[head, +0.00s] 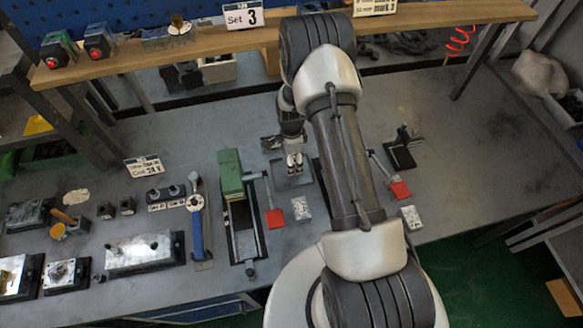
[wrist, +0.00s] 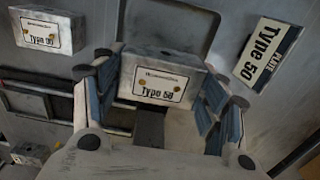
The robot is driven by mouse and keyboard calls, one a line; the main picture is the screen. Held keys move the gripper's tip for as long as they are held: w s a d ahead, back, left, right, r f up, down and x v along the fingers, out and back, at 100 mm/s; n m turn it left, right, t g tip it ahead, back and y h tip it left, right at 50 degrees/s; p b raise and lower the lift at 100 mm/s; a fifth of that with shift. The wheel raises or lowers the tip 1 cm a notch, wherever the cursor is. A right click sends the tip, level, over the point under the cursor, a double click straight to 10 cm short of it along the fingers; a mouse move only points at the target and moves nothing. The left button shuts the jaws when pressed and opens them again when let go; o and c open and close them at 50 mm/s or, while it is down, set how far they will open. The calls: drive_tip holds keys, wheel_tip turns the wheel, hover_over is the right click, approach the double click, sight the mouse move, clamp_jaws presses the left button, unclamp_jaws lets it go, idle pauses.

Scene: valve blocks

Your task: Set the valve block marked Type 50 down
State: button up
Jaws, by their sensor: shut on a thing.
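The valve block marked Type 50 (wrist: 160,78) is a pale grey metal block with a white label in the wrist view. My gripper (wrist: 160,95) is shut on it, with a blue-padded finger at each side. In the head view my gripper (head: 293,163) points down over a grey square plate (head: 292,182) on the bench, and the held block cannot be made out clearly. In the wrist view a square dark-outlined area (wrist: 188,18) lies beyond the block, and a white sign reading Type 50 (wrist: 268,52) is to its right. Whether the block touches the surface below cannot be told.
Another labelled block (wrist: 47,32), perhaps Type 30 or 90, is at upper left in the wrist view. Two small blocks (head: 301,208) (head: 410,218) lie near the bench front. A green-topped vise (head: 231,178) stands left of my gripper. The bench's right side (head: 480,150) is clear.

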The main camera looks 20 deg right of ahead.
drive_tip(key=shift+w+f, duration=0.1)
drive_tip(key=shift+f, duration=2.55)
drive_tip(key=shift+f+b, duration=0.1)
drive_tip(key=shift+b, duration=0.3)
drive_tip(key=o, duration=1.4)
drive_tip(key=shift+c, duration=0.2)
